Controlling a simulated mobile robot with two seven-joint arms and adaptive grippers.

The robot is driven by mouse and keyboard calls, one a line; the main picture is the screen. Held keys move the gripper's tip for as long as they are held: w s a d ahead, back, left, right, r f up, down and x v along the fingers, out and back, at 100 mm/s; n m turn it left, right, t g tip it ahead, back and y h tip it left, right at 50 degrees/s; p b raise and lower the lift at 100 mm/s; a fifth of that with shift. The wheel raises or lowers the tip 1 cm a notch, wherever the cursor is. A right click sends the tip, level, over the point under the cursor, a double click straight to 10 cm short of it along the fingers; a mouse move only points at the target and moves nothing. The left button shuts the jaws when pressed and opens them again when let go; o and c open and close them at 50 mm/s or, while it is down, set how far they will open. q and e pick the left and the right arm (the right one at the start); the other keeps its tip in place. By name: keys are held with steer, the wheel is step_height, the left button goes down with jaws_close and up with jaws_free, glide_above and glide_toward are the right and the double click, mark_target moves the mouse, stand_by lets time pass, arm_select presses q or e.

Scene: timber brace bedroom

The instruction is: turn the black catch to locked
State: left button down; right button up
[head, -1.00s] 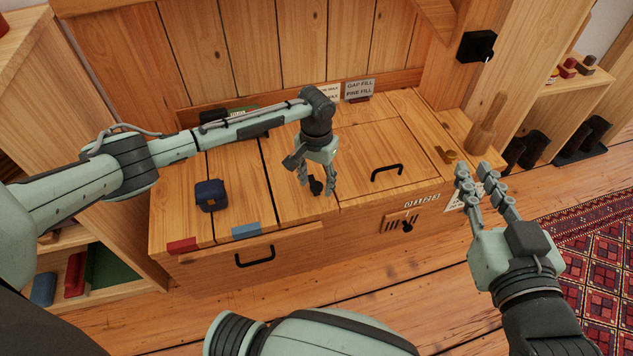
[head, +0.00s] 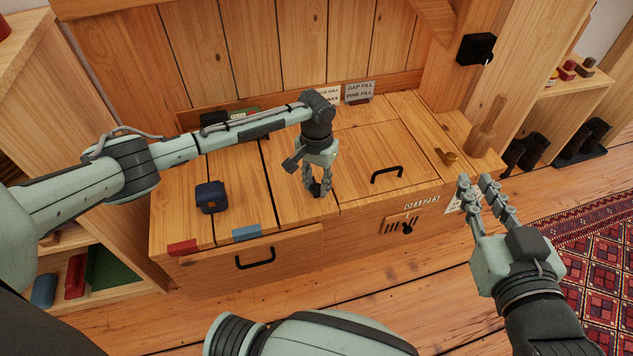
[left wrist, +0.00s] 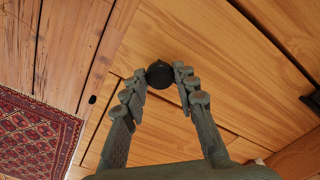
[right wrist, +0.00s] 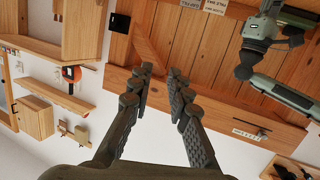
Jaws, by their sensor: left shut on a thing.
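The black catch (head: 317,188) is a small dark knob on the wooden chest top, near the front edge. In the left wrist view the catch (left wrist: 159,74) shows as a round black knob between the fingertips. My left gripper (head: 317,190) points down and is shut on the catch; its fingers hide part of it in the head view. The fingertips (left wrist: 160,76) touch its two sides. Whether the catch stands at locked cannot be told. My right gripper (head: 477,184) is open and empty, in the air right of the chest; its fingers (right wrist: 160,70) stand apart.
A black handle (head: 387,174) lies on the lid right of the catch. A dark blue box (head: 211,197) sits on the chest top at left. A drawer handle (head: 255,258) and a slotted plate with a black knob (head: 407,228) are on the front.

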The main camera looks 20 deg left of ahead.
arm_select(q)
steer(key=shift+r+m+p, duration=0.15)
steer(key=shift+m+p, duration=0.55)
steer(key=shift+p, duration=0.1)
steer(key=shift+m+p, duration=0.6)
steer(key=m+p, duration=0.2)
steer(key=shift+m, duration=0.4)
arm_select(e)
steer(key=s+d+f+m+g+h, duration=0.2)
steer(key=s+d+f+g+h, duration=0.4)
steer(key=s+d+f+g, duration=0.65)
arm_select(q)
steer(key=m+p, duration=0.1)
steer(key=m, duration=0.2)
steer(key=m+p, duration=0.1)
steer(key=m, duration=0.3)
steer(key=shift+m, duration=2.5)
arm_select(e)
step_height(320, 180, down, 7)
steer(key=d, duration=0.2)
steer(key=shift+d+f+t, duration=0.2)
steer(key=shift+d+t, duration=0.15)
steer(key=shift+d, duration=0.05)
arm_select(q)
steer(key=shift+d, duration=0.1)
arm_select(e)
steer(key=shift+f, duration=0.15)
